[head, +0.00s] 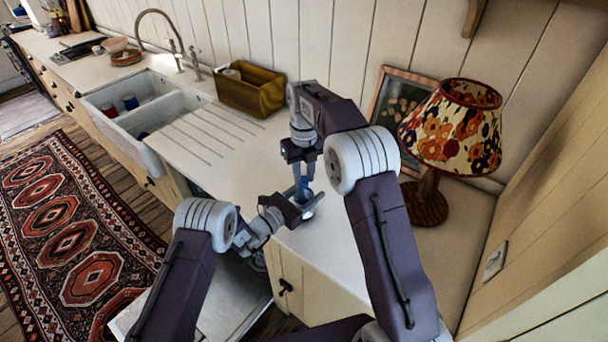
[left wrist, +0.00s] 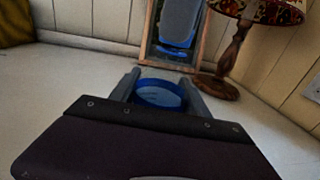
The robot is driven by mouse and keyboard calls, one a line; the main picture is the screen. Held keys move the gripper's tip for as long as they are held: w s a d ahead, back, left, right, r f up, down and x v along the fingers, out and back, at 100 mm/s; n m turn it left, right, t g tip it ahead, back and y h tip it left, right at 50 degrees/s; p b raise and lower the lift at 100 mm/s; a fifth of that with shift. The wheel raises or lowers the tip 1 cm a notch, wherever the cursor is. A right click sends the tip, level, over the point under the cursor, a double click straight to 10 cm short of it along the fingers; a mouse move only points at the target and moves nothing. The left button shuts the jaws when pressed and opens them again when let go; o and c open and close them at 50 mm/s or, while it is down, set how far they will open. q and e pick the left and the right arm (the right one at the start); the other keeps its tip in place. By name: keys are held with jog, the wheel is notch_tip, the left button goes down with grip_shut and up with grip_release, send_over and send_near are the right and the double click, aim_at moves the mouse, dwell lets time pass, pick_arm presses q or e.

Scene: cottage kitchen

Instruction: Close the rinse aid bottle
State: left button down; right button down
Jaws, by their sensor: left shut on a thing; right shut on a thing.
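My left gripper (head: 304,208) comes in low over the worktop and is shut on the rinse aid bottle. The bottle's round blue top (left wrist: 160,93) shows between its fingers in the left wrist view, and the rest is mostly hidden. My right gripper (head: 302,184) points down from above, over the left one. It is shut on a small blue thing (head: 302,187), which looks like the cap. In the left wrist view a blue part (left wrist: 172,50) hangs beyond the bottle. I cannot tell whether cap and bottle touch.
A lamp with a floral shade (head: 452,128) and a framed picture (head: 391,104) stand close behind on the right. A wooden box (head: 250,91) is at the back wall. The double sink (head: 145,108) lies to the left. The ribbed drainer (head: 208,130) is clear.

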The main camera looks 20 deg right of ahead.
jog(key=c, duration=1.2)
grip_release()
jog(key=shift+o, duration=0.2)
jog(key=shift+r, duration=2.3)
jog(key=shift+c, duration=0.5)
